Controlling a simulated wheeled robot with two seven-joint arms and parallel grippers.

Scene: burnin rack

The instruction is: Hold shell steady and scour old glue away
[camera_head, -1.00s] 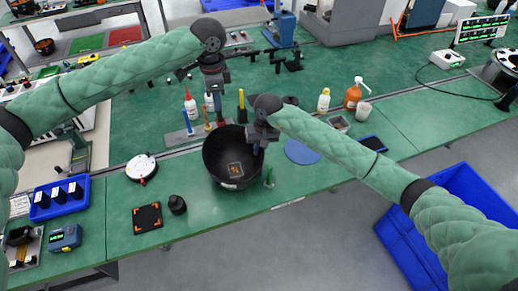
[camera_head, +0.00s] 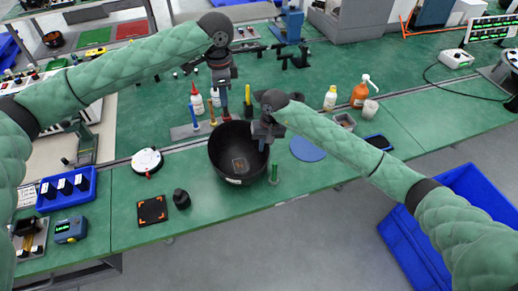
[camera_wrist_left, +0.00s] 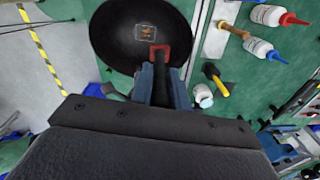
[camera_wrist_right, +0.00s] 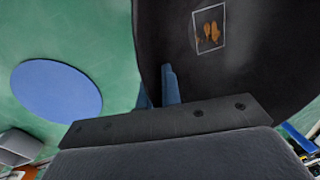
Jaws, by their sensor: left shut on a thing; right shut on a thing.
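The shell is a black bowl (camera_head: 226,178) standing at the table's front edge. Inside it, a thin rectangle frames brown-orange glue spots (camera_head: 239,165); these also show in the right wrist view (camera_wrist_right: 208,30). My right gripper (camera_head: 265,138) is shut on the bowl's right wall; in its wrist view the fingers (camera_wrist_right: 170,88) meet that wall. My left gripper (camera_head: 224,92) is shut on a tool with a red head (camera_wrist_left: 159,50), upright above the bowl's far rim. In the left wrist view the red head lies over the bowl's edge, apart from the glue spots. Contact cannot be told.
A tool tray (camera_head: 185,132) and white bottles (camera_head: 197,100) stand behind the bowl. A white round device (camera_head: 147,161), a black square pad (camera_head: 152,210) and a black knob (camera_head: 181,199) are to its left. A blue disc (camera_head: 307,149) lies to its right.

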